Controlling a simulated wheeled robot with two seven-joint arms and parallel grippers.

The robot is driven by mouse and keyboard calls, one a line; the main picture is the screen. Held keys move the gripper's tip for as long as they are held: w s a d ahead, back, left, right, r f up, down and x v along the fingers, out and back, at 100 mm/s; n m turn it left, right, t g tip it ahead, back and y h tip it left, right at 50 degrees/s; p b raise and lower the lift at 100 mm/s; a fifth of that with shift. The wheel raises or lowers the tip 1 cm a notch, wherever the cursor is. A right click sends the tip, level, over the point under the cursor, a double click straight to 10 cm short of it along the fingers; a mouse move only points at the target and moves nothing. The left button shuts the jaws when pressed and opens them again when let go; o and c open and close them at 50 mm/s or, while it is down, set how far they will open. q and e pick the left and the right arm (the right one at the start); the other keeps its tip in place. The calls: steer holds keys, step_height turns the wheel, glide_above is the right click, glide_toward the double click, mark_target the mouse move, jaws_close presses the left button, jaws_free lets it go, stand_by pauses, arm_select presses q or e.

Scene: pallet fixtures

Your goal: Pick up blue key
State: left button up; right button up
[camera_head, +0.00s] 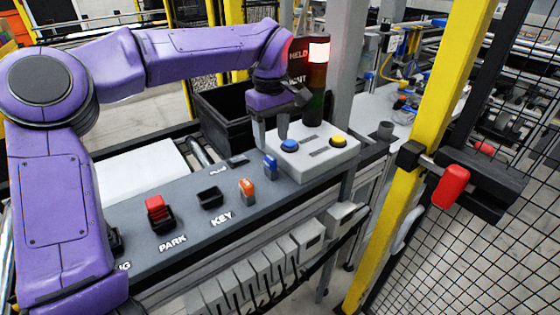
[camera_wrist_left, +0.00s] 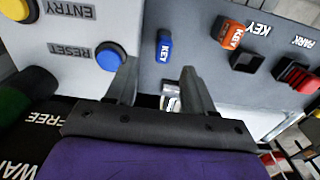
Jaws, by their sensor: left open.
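The blue key (camera_head: 270,167) stands upright on the grey console (camera_head: 130,197), at the front left corner of the white button box. It also shows in the left wrist view (camera_wrist_left: 164,48), just beyond the fingertips and roughly between their lines. My left gripper (camera_head: 271,130) is open and empty, pointing down above and behind the blue key in the head view. Its two fingers also show in the left wrist view (camera_wrist_left: 158,75), with a gap between them and not touching the key. My right gripper is not in view.
An orange key (camera_head: 248,188) stands beside the empty black KEY socket (camera_head: 210,197). A red block (camera_head: 155,205) sits in the PARK socket. The white box (camera_head: 315,155) carries blue and yellow buttons close to my fingers. A lit signal tower (camera_head: 316,85) stands behind it.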

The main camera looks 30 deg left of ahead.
mark_target(270, 157)
arm_select(q)
steer(key=shift+s+a+f, duration=0.2)
steer(key=shift+s+f, duration=0.6)
steer(key=shift+f, duration=0.15)
steer(key=f, duration=0.2)
steer(key=w+f, duration=0.1)
steer(key=f, duration=0.2)
steer(key=shift+w+d+f+p, duration=0.1)
steer(key=shift+w+f+p, duration=0.05)
steer(key=shift+f+p, duration=0.2)
steer(key=shift+s, duration=0.25)
steer(key=shift+c, duration=0.6)
steer(key=shift+w, duration=0.1)
jaws_close()
